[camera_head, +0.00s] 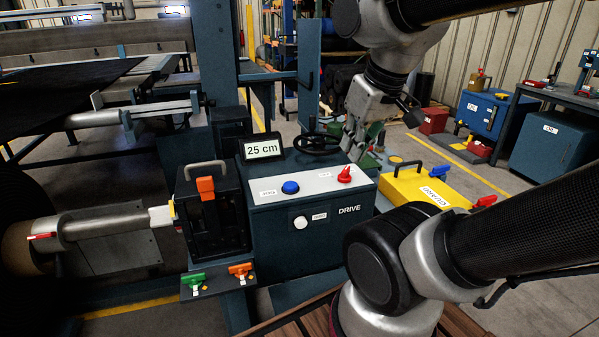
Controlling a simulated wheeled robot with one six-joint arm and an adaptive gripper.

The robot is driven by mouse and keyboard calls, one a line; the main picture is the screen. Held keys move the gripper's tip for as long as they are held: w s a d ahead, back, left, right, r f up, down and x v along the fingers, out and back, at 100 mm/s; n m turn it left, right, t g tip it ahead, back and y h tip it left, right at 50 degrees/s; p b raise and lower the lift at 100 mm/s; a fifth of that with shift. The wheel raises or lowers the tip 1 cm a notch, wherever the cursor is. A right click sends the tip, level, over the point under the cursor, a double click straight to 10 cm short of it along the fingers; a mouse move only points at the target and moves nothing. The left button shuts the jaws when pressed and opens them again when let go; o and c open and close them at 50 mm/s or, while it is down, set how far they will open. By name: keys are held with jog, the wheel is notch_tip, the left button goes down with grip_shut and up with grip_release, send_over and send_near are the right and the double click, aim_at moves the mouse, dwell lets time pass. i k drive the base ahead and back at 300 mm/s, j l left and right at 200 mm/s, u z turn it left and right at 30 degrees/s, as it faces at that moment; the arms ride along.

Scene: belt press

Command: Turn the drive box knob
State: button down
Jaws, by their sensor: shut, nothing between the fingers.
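The drive box (312,225) is a dark blue-grey box lettered DRIVE, with a light panel on its top. The red knob (345,174) sits at the right of that panel, and a blue button (290,187) sits to its left. A white round button (300,222) is on the front face. My gripper (350,151) points down just above and behind the red knob in the picture. Its fingers look shut and empty. I cannot tell whether the fingertips touch the knob; they appear slightly apart from it.
A display reading 25 cm (263,149) and a black handwheel (317,143) stand behind the panel. A yellow box (415,187) with blue and red handles is to the right. An orange-latched unit (206,215) stands left. Green and orange handles (218,277) sit below it.

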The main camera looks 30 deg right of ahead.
aim_at(343, 177)
jog(key=l+z, duration=0.15)
jog(key=z, duration=0.55)
jog(key=i+z, duration=0.05)
